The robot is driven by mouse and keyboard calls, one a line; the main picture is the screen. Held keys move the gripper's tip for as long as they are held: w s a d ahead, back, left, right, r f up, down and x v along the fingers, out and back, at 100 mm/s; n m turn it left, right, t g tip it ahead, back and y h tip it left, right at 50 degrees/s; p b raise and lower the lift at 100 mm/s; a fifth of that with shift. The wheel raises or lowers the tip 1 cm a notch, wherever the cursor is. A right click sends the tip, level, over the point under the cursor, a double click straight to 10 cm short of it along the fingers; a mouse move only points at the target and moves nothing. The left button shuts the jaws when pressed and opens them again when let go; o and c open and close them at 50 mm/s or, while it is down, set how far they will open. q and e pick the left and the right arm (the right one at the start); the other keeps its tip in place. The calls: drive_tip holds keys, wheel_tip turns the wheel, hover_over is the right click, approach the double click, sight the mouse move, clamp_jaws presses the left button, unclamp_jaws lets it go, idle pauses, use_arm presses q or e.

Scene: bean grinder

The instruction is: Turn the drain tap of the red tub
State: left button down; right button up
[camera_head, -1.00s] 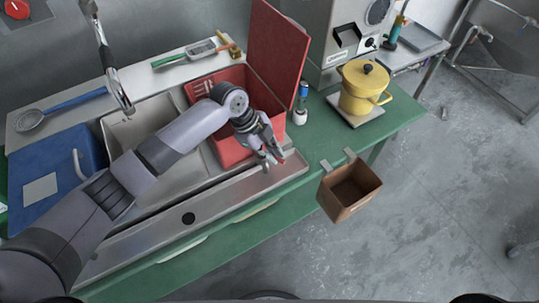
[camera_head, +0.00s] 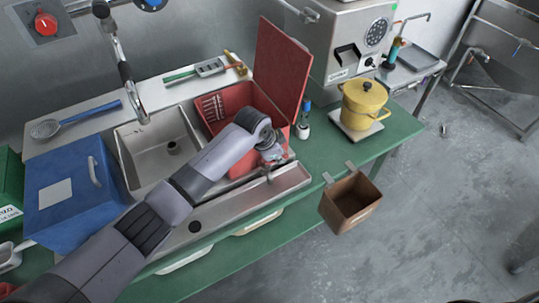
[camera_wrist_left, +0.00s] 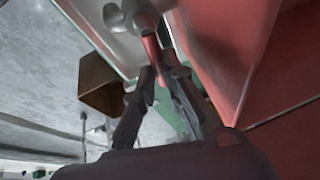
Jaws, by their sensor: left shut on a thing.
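The red tub (camera_head: 260,101) stands in the right basin of the sink, its red lid (camera_head: 283,62) raised beside it. Its wall (camera_wrist_left: 222,40) fills the right of the left wrist view. The drain tap has a pale grey body (camera_wrist_left: 130,18) and a red handle (camera_wrist_left: 151,47), in front of the tub wall. My left gripper (camera_head: 270,165) is low at the tub's front side, and the wrist partly hides it. In the left wrist view its fingers (camera_wrist_left: 160,82) are shut on the red handle's end. My right gripper is not in view.
A steel faucet (camera_head: 125,75) stands over the empty left basin (camera_head: 155,150). A blue box (camera_head: 70,190) is at the left. A brown open box (camera_head: 350,203) hangs at the counter's front edge. A yellow pot (camera_head: 362,105) stands at the right. The green counter between them has free room.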

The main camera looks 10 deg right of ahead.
use_arm(q)
drive_tip(key=shift+w+n+t+y+p, duration=0.25)
drive_tip(key=shift+n+t+y+p, duration=0.05)
drive_tip(key=shift+n, duration=0.5)
drive_tip(key=c, duration=1.7)
unclamp_jaws()
drive_tip(key=shift+o, duration=0.2)
drive_tip(key=v, duration=1.2)
drive_tip(key=shift+a, duration=0.15)
